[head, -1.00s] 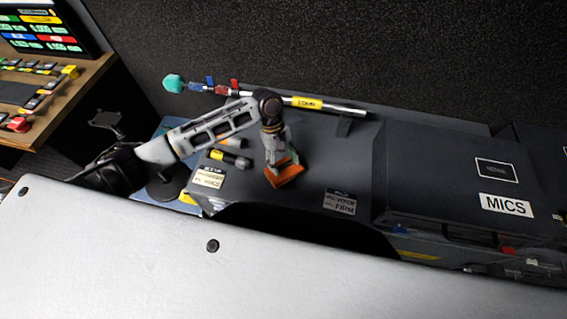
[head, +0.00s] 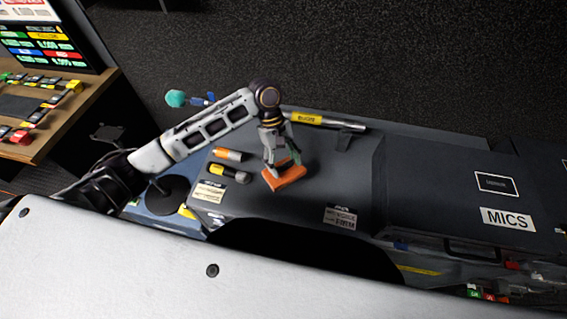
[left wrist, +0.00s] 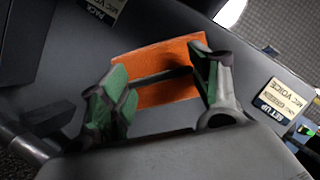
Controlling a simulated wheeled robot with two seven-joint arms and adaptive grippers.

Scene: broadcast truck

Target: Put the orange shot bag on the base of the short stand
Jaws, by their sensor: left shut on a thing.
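The orange shot bag (head: 285,178) is at the tips of my left gripper (head: 279,163), over the dark case top. In the left wrist view the orange bag (left wrist: 158,62) lies between the two green-padded fingers of the left gripper (left wrist: 160,88), which is shut on it. I cannot tell whether the bag touches the surface below. A stand with a round dark base (head: 168,194) and a thin upright is at the left, beside the case and partly behind my left arm. Whether it is the short stand is unclear. My right gripper is not in view.
A boom pole (head: 312,119) runs along the back edge. A raised case marked MICS (head: 505,218) stands at the right. A button console (head: 40,105) is at the far left.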

